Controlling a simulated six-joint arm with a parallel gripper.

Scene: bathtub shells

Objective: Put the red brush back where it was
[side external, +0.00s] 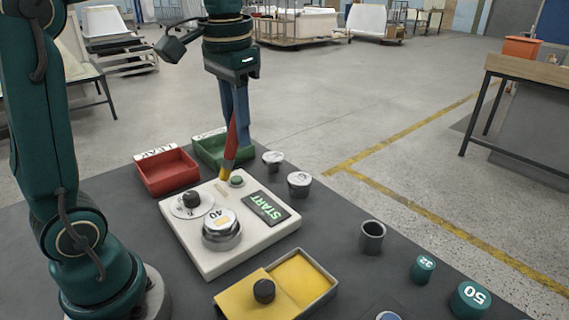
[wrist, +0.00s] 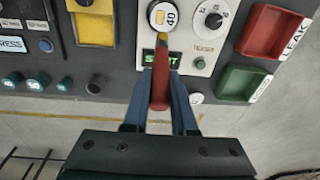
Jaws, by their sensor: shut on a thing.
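The red brush (side external: 231,137) has a red handle and a yellowish tip pointing down. My gripper (side external: 238,125) is shut on its handle and holds it slightly tilted above the far part of the white tester panel (side external: 205,258), near the green button (side external: 237,181). I cannot tell whether the tip touches the panel.
A red LEAK tray (side external: 166,188) and a green tray (side external: 205,160) stand at the back left. The panel bears a "40" disc (side external: 221,240) and a dial. White-topped pieces (side external: 299,185), green weights (side external: 470,300) and a yellow box (side external: 326,300) stand nearby.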

